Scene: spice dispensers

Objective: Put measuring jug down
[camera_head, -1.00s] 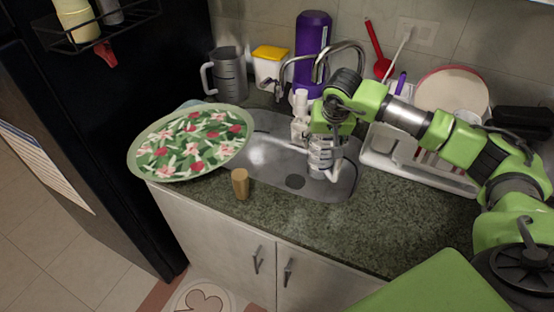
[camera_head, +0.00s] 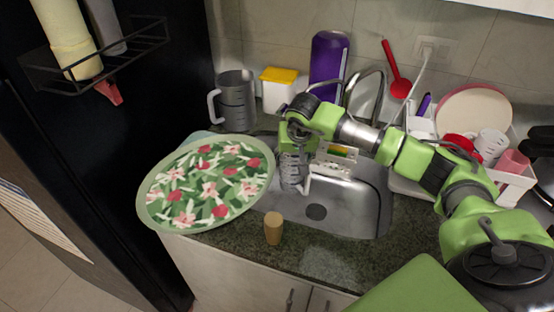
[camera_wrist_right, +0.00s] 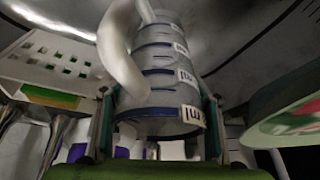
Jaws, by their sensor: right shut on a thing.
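A grey see-through measuring jug (camera_head: 291,172) with dark level lines is held over the left part of the sink (camera_head: 350,205), near the rim of the patterned tray. My right gripper (camera_head: 294,148) is shut on it. In the right wrist view the jug (camera_wrist_right: 165,65) sits between the two fingers (camera_wrist_right: 158,125), with its pale curved handle at the left. I cannot tell how far it is above the sink bottom. A second grey jug (camera_head: 236,101) stands on the counter at the back left. My left gripper is not in view.
A round floral tray (camera_head: 207,187) covers the counter left of the sink. A wooden cup (camera_head: 273,228) stands at the front edge. A yellow-lidded container (camera_head: 279,88), a purple bottle (camera_head: 327,62) and the tap (camera_head: 366,88) are behind. A dish rack (camera_head: 520,180) stands right.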

